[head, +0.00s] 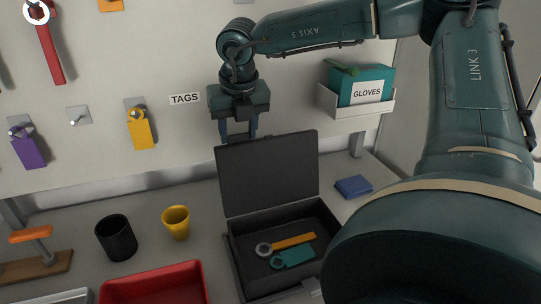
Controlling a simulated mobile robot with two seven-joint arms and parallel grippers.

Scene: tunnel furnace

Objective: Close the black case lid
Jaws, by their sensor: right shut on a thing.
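The black case (239,258) stands on the bench with its lid (268,175) raised about upright at the back. Inside lie an orange-handled tool with a grey ring end (293,241) and a teal tag (296,257). My right arm hides the case's right front part. My left gripper is not in view.
A yellow cup (176,222), a black cup (117,238) and a red tray (154,286) stand left of the case. A blue item (354,186) lies to its right. A gloves box (366,87) sits in a wall holder. Tags hang on the wall behind.

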